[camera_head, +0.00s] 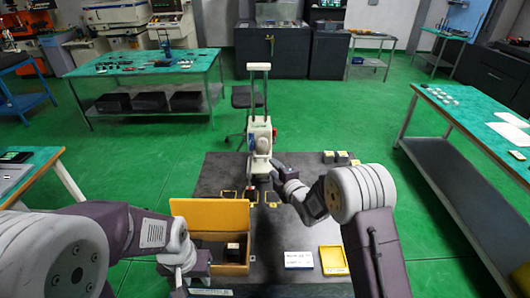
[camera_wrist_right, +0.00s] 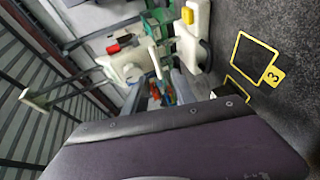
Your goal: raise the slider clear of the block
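The small cream machine (camera_head: 260,138) stands upright on the dark table, with a tall two-post frame above it. Its lower end, over the table, is partly hidden by my right arm; I cannot make out the slider and block separately. My right gripper (camera_head: 277,166) is close against the machine's lower right side. In the right wrist view its grey fingertips (camera_wrist_right: 166,92) show beyond the purple housing, near a white lever (camera_wrist_right: 155,58) and small coloured parts; I cannot tell whether they hold anything.
The orange open box (camera_head: 212,215) holds dark items at front left. A yellow tray (camera_head: 333,260) and a white label card (camera_head: 298,260) lie at front right. Yellow-framed marks, one numbered 3 (camera_wrist_right: 272,77), are on the table.

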